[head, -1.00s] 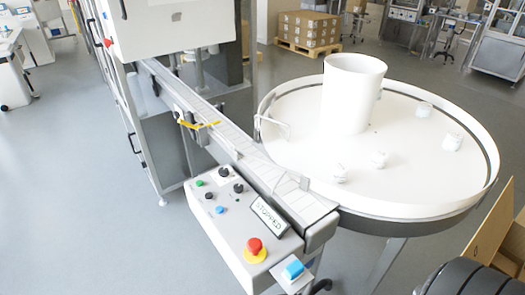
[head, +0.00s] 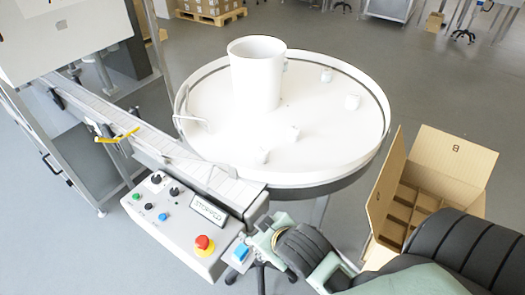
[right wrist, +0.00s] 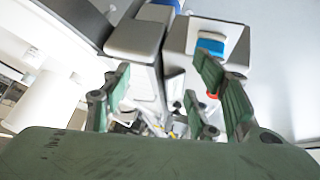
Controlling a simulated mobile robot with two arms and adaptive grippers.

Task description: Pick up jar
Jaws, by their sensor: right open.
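My left gripper is not in view.
The round table (head: 330,165) has a raised rim and a tall white cylinder (head: 256,75). A conveyor (head: 130,135) with a control panel (head: 165,203) and red stop button (head: 203,243) adjoins at left. An open cardboard box (head: 470,160) with dividers stands at right.

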